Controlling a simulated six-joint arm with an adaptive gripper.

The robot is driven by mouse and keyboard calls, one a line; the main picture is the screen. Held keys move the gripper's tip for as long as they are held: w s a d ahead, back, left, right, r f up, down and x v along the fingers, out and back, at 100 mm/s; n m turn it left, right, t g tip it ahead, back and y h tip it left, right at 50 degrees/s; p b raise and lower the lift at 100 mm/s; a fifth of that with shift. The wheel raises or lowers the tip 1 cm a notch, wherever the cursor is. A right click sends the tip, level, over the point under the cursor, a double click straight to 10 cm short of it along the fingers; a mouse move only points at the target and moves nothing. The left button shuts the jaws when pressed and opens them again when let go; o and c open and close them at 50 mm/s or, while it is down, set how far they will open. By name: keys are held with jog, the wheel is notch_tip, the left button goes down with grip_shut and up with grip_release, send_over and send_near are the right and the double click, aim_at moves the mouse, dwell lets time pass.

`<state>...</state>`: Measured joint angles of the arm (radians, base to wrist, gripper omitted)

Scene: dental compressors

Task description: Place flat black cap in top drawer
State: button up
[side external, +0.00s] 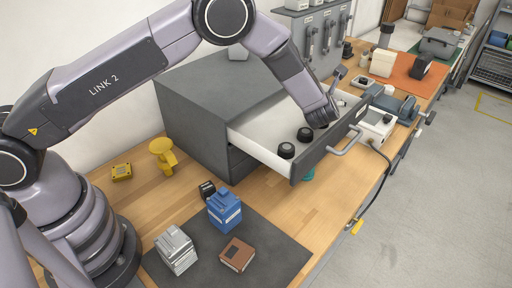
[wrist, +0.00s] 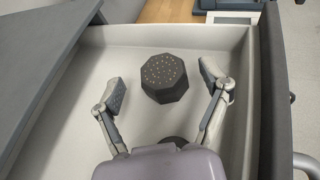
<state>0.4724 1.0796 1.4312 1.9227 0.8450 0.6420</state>
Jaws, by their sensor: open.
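The top drawer (side external: 311,165) is pulled out of the grey cabinet. Two round black caps, a nearer one (side external: 286,151) and a farther one (side external: 305,134), stand in it. My gripper (side external: 324,120) is low over the drawer's right part. In the wrist view my gripper (wrist: 163,85) is open, with a dark octagonal cap (wrist: 163,78) with small gold dots between the spread fingers, touching neither. It rests on the pale drawer floor. A second dark round piece (wrist: 178,141) is partly hidden by my gripper. I cannot tell which is the flat cap.
The drawer's front panel and handle (side external: 346,142) stand close beside my gripper. A blue vise (side external: 398,105) and a white box (side external: 377,126) are beyond the drawer. A dark mat (side external: 198,262) holds a blue block, a silver block and a brown block. Yellow parts (side external: 162,155) lie left.

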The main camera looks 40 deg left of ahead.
jog(key=v, duration=0.8)
jog(key=shift+s, duration=0.1)
jog(key=shift+s+r, duration=0.25)
jog(key=shift+r, duration=0.05)
jog(key=s+a+r+n+g+y, duration=0.35)
jog(key=s+a+r+n, duration=0.25)
jog(key=a+r+n, duration=0.55)
jog(key=s+a+r+n+g+h, duration=0.1)
jog(key=s+a+r+n+g, duration=0.1)
jog(key=s+a+r+n, duration=0.4)
jog(key=s+a+r+n+g+h, duration=0.1)
jog(key=s+a+r+n+g, duration=0.1)
jog(key=s+a, duration=0.5)
jog(key=s+d+n+h, duration=0.2)
jog(key=s+n, duration=0.4)
jog(key=s, duration=0.4)
jog(key=s+d+n+h, duration=0.2)
jog(key=s+n+h, duration=0.2)
jog(key=s, duration=0.7)
jog(key=shift+d+n+t, duration=0.35)
jog(key=shift+d+n, duration=0.05)
jog(key=shift+n, duration=0.55)
jog(key=shift+s+r+h, duration=0.1)
jog(key=shift+s+h, duration=0.05)
jog(key=shift+h, duration=0.1)
